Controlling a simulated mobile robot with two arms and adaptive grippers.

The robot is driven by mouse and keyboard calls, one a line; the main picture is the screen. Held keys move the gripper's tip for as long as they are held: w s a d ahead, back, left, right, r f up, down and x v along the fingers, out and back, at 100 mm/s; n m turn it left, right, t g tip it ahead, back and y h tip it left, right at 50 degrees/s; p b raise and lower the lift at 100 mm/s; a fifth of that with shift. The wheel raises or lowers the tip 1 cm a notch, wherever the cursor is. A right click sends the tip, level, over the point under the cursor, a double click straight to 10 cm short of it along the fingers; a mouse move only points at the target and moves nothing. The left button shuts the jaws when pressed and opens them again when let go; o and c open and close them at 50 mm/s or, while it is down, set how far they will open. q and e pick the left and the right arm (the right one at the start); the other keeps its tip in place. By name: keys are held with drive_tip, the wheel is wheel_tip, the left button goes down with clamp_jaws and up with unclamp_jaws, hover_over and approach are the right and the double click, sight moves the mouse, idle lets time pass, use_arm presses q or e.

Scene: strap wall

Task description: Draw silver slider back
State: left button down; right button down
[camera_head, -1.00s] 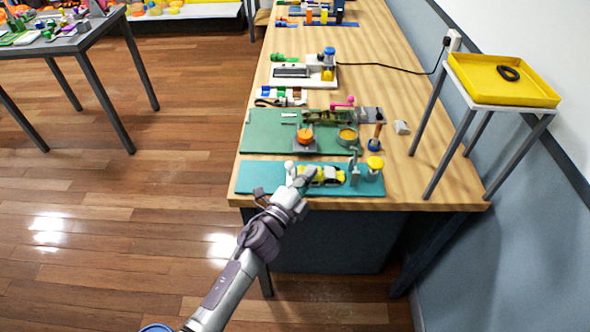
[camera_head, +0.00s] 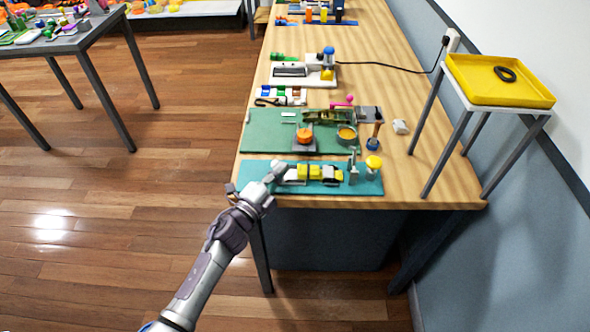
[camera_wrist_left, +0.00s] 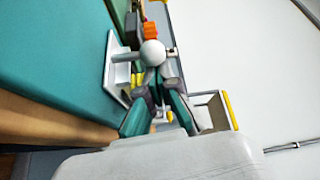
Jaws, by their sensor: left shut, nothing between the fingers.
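A slide device with a pale track (camera_head: 293,175) and yellow blocks (camera_head: 315,172) lies on the teal mat (camera_head: 350,190) at the near edge of the workbench. In the left wrist view, a pale round knob (camera_wrist_left: 152,52) on a grey rod, seemingly the silver slider's handle, is just beyond my left fingertips. My right gripper is out of view.
A yellow knob on a post (camera_head: 373,163) and a grey upright (camera_head: 353,170) stand right of the device. A green mat (camera_head: 262,135) with an orange piece and a round tin lies behind. Open floor is left of the workbench.

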use_arm(q)
drive_tip(key=a, duration=0.8)
drive_tip(key=shift+a, duration=0.6)
drive_tip(key=shift+w+a+r, duration=0.1)
